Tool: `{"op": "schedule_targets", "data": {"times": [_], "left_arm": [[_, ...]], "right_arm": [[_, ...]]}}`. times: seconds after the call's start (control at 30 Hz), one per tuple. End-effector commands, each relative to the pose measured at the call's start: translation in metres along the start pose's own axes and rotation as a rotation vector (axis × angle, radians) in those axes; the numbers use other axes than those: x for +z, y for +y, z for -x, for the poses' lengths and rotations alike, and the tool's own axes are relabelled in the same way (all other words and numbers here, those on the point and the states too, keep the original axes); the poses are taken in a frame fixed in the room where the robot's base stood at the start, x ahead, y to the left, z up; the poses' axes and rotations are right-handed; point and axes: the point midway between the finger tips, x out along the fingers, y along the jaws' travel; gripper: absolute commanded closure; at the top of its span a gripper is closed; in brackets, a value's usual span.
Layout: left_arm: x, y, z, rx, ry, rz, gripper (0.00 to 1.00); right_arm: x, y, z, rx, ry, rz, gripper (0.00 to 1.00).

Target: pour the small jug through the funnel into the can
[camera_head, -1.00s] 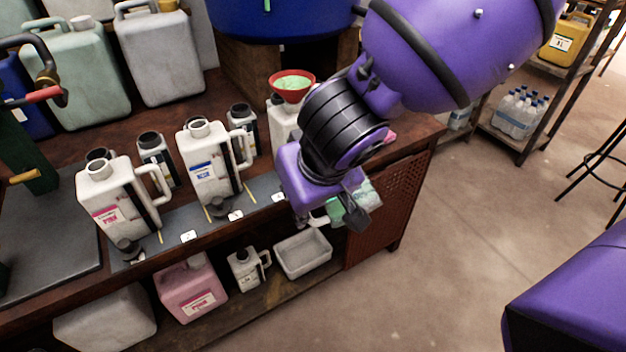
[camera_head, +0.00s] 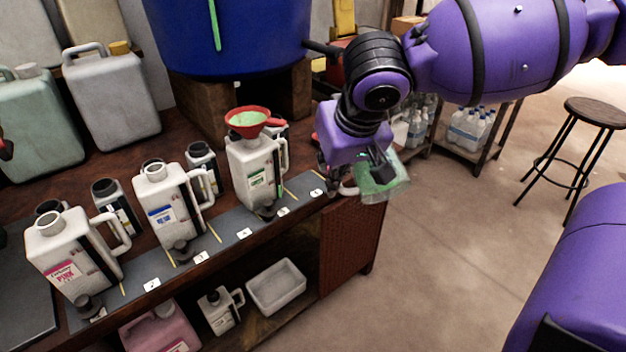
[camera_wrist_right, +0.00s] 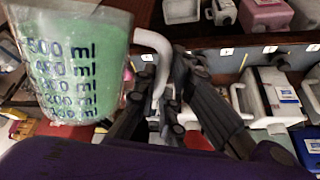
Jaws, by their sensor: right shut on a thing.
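The small jug (camera_head: 384,182) is clear, with green liquid inside, and hangs past the right end of the bench. In the right wrist view the jug (camera_wrist_right: 75,60) shows its ml scale and a white handle. My right gripper (camera_head: 345,186) is shut on that handle; its dark fingers (camera_wrist_right: 168,90) close around it in the wrist view. The red funnel (camera_head: 250,119) sits in the mouth of the white can with a green label (camera_head: 254,175), left of the jug. Green shows inside the funnel. My left gripper is not in view.
A blue vat (camera_head: 230,40) stands behind the funnel. A grey tray (camera_head: 276,288) is on the shelf below. Floor at right is clear near the bench.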

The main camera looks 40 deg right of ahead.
Motion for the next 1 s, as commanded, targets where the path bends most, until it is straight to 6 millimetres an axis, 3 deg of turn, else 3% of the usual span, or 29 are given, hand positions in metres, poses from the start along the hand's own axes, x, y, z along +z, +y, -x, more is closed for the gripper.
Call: {"op": "schedule_targets", "data": {"times": [0.33, 0.67, 0.77, 1.0], "left_arm": [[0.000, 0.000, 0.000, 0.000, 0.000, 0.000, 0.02], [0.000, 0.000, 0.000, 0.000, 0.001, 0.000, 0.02], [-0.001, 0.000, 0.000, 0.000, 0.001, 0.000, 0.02], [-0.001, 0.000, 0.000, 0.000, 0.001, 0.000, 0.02]], "right_arm": [[0.006, 0.010, -0.007, 0.008, 0.005, -0.035, 1.00], [0.022, -0.001, -0.020, 0.002, -0.001, -0.027, 1.00], [0.032, -0.017, -0.027, -0.012, 0.000, -0.006, 1.00], [0.059, -0.078, -0.034, -0.065, 0.002, 0.117, 1.00]]}}
